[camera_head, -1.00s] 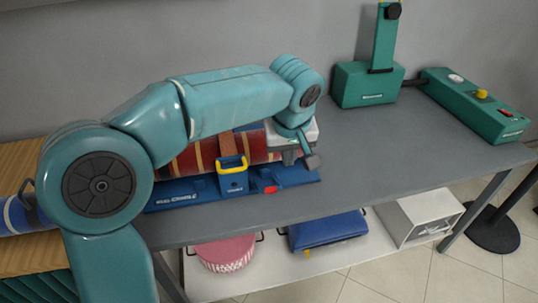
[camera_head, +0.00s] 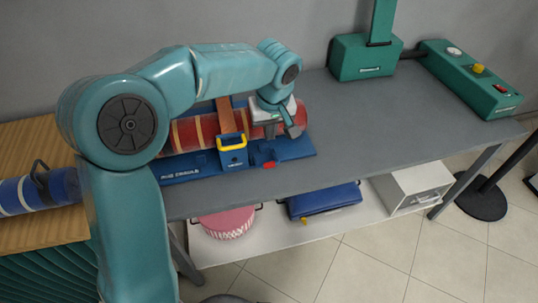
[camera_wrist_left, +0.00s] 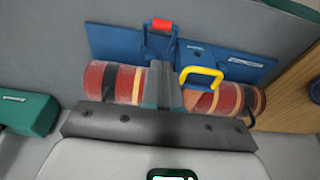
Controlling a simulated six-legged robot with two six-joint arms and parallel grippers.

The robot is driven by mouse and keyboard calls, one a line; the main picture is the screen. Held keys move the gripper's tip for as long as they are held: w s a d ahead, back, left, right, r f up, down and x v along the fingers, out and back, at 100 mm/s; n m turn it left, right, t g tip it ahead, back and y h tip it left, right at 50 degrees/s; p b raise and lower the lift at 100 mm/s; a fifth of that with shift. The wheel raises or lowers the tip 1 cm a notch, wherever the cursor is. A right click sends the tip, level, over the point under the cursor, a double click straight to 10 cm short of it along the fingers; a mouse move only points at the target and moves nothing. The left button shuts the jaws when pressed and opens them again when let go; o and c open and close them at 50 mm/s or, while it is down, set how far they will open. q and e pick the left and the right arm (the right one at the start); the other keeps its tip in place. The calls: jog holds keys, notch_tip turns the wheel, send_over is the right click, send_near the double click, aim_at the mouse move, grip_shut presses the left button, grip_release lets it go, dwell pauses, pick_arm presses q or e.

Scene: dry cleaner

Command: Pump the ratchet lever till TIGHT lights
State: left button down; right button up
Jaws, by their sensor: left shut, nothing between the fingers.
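A red, banded roll (camera_head: 190,131) lies on a blue cradle board (camera_head: 185,172); it also shows in the wrist view (camera_wrist_left: 100,82). A brown strap (camera_head: 225,113) runs over it to a blue ratchet block (camera_head: 234,158) with a yellow looped handle (camera_head: 231,141), which also shows in the wrist view (camera_wrist_left: 203,74). Right of the block is a small red tab (camera_head: 268,165); in the wrist view a red grip (camera_wrist_left: 161,24) tops a blue frame. My left gripper (camera_head: 288,131) is shut and empty over the roll, right of and apart from the yellow handle. No lit TIGHT lamp can be made out.
The grey table (camera_head: 420,120) is clear to the right. A green upright stand (camera_head: 365,58) and a green control box (camera_head: 470,78) with a yellow knob stand behind. A blue roll (camera_head: 40,190) lies on the wooden surface at left. Goods sit on the lower shelf (camera_head: 265,240).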

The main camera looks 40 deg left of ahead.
aim_at(269, 163)
pick_arm(q)
jog(key=x, duration=0.6)
jog(key=d+x, duration=0.1)
jog(key=x, duration=0.2)
jog(key=shift+s+a+f, duration=0.1)
jog(key=shift+s+f, duration=0.25)
jog(key=shift+f, duration=0.45)
jog(key=shift+s+f+b, duration=0.15)
jog(key=shift+f+b, duration=0.25)
jog(key=shift+b, duration=0.65)
jog(key=shift+d+r+b, duration=0.1)
jog(key=shift+d+b, duration=0.15)
jog(key=shift+b, duration=0.1)
jog(key=f+t+y+b, duration=0.1)
jog(key=b, duration=0.5)
jog(key=s+d+f+t+y+b, duration=0.1)
jog(key=f+b, duration=0.1)
jog(key=b, duration=0.5)
jog(key=d+f+t+y+b, duration=0.1)
jog(key=y+b, duration=0.1)
jog(key=b, duration=0.5)
jog(key=shift+s+f+t, duration=0.3)
jog(key=shift+s, duration=0.1)
jog(key=shift+r, duration=0.35)
